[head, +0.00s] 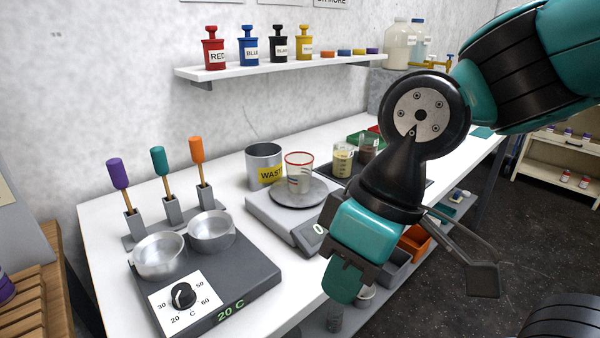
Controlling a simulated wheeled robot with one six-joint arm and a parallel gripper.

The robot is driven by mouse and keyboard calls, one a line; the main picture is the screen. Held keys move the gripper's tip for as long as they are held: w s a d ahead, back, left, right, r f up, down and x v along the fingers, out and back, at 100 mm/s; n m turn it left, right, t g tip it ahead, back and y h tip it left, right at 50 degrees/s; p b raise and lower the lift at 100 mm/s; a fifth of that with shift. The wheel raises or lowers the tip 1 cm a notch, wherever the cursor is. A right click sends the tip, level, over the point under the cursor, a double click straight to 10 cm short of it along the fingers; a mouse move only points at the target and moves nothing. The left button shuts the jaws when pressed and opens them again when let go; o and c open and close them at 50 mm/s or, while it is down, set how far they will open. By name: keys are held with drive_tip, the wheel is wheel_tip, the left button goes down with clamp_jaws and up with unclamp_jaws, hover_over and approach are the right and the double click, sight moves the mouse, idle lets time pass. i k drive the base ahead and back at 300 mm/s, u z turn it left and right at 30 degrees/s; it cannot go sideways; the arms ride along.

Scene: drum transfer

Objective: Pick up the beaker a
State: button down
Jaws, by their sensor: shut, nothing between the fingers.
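A clear glass beaker with a red rim (299,172) stands upright on the round grey plate of a scale (285,216). Two more small beakers stand behind it on a dark tray: one with yellowish contents (342,161) and one with dark reddish contents (368,150). No letter "a" is readable on any of them, so I cannot tell which is beaker a. My gripper (343,284) is shut and empty, pointing down at the bench's front edge, in front of and to the right of the scale. It is apart from all the beakers. My arm hides part of the tray.
A metal waste can (263,166) stands just behind and left of the red-rimmed beaker. A hot plate (240,281) with two metal bowls and a stand of colored-handled tools are at left. Bottles line the wall shelf (280,70). Bins sit below the bench.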

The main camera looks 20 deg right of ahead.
sight(342, 151)
drive_tip(key=z, duration=0.45)
drive_tip(key=k, duration=0.55)
drive_tip(key=z, duration=1.1)
drive_tip(key=i, duration=1.45)
drive_tip(key=u, duration=1)
drive_tip(key=i, duration=0.25)
drive_tip(key=u, duration=0.1)
